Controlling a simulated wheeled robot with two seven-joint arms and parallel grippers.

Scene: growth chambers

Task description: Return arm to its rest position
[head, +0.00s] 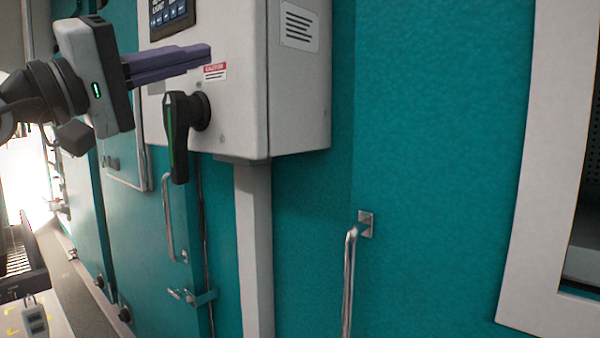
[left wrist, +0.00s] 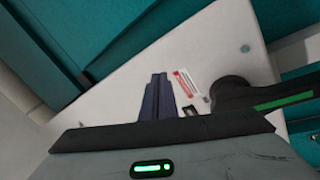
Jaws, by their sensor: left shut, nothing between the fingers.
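My left gripper (head: 205,52) comes in from the left in the head view, raised in front of the upper part of a grey control box (head: 300,95). Its fingers are together with nothing between them. In the left wrist view the closed fingers (left wrist: 157,92) point toward the face of the box (left wrist: 225,45). A black lever handle with a green stripe (head: 178,135) hangs down from the box below the gripper. The handle also shows at the right of the left wrist view (left wrist: 265,97). The gripper appears apart from it. My right gripper is not in view.
A teal wall (head: 430,150) fills the middle, with a metal bar handle (head: 349,270) low on it. A white window frame (head: 550,160) stands at the right. A grey post (head: 254,250) runs down from the box. Teal doors with metal handles stand at the left.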

